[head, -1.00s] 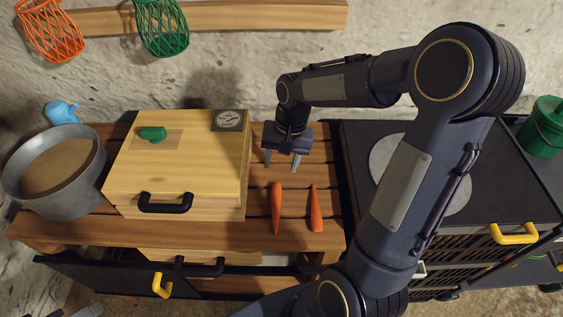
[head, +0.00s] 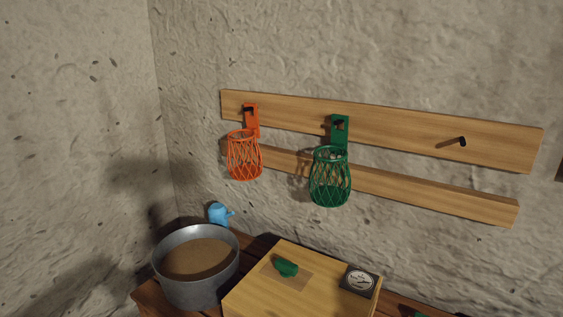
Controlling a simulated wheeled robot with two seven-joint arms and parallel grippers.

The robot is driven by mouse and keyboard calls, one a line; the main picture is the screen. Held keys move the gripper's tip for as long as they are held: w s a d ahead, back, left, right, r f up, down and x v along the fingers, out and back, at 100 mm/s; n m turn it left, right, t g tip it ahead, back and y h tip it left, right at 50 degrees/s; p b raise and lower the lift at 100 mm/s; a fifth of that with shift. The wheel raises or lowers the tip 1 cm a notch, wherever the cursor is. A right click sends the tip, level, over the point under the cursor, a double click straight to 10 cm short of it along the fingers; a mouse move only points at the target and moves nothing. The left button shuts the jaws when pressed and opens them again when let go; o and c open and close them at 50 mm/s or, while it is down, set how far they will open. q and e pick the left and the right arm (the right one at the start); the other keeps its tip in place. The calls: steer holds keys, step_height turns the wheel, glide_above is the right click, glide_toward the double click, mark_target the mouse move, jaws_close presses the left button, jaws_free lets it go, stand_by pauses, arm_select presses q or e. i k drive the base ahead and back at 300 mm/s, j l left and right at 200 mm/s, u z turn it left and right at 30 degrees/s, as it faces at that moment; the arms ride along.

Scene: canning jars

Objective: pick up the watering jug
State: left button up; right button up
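The blue watering jug (head: 219,214) shows in the head view at the back left, behind the grey metal tub (head: 202,286). The tub's rim hides its lower part, so I cannot tell what it stands on. Its spout points to the right. Neither of my grippers is in this view.
The tub holds brown material. A wooden box (head: 305,300) with a green knob (head: 286,267) and a dial (head: 360,280) is to its right. An orange basket (head: 244,157) and a green basket (head: 330,178) hang from a wooden rail (head: 400,135) on the rough wall.

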mark_target(218, 215)
steer(key=z, duration=0.85)
steer(key=j+z, duration=0.45)
steer(key=k+j+z, duration=0.2)
steer(key=j+z, duration=0.25)
steer(key=k+j+z, duration=0.2)
steer(key=z, duration=0.2)
steer(key=k+j, duration=0.2)
steer(key=j, duration=0.2)
steer(key=k+j+z, duration=0.1)
steer(key=j, duration=0.3)
steer(key=k+j+z, duration=0.1)
steer(key=k+j, duration=0.4)
steer(key=j, duration=0.3)
steer(key=i+j, duration=0.1)
steer(key=j, duration=0.3)
